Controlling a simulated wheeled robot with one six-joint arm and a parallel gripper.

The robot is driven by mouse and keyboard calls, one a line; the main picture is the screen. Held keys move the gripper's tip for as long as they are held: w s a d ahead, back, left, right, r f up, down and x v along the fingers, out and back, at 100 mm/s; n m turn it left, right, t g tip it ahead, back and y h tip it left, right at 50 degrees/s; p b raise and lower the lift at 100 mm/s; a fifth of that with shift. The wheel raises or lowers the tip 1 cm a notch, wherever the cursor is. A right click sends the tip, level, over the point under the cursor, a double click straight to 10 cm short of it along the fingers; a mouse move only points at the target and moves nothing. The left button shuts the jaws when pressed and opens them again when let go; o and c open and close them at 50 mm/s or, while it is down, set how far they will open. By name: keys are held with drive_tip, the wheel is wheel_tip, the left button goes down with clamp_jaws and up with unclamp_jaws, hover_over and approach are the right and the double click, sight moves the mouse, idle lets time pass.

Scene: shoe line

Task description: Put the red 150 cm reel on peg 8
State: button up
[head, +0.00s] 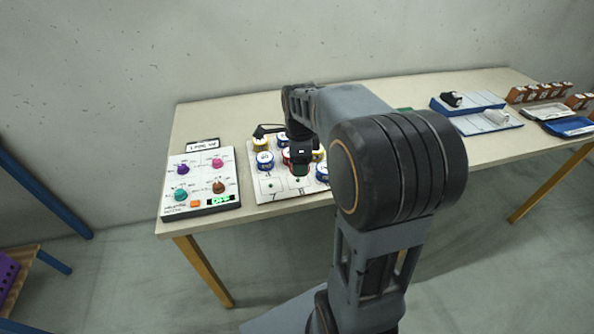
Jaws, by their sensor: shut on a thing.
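The white peg board (262,194) lies on the table, with blue and yellow reels standing on it. Its front row shows bare pegs marked 7 (270,185) and 8 (298,181). My gripper (301,165) points down over the middle of the board, just behind peg 8. It is shut on the red reel (286,155), which shows only in part beside the jaws. The gripper hides the rest of it, and its length label is too small to read.
A blue reel (265,160) and a yellow reel (261,144) stand left of the gripper; another blue reel (322,173) stands close on the right. A knob panel (200,180) is at the left. Blue trays (568,126) lie far right. My arm hides the table's middle.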

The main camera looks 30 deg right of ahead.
hover_over(298, 179)
wheel_tip(298, 179, down, 5)
drive_tip(key=shift+f, duration=1.5)
drive_tip(key=shift+f, duration=0.1)
drive_tip(key=shift+f+b, duration=0.55)
drive_tip(key=shift+b, duration=0.05)
drive_tip(key=o, duration=0.9)
drive_tip(key=shift+r, duration=0.1)
drive_tip(key=shift+o, duration=0.2)
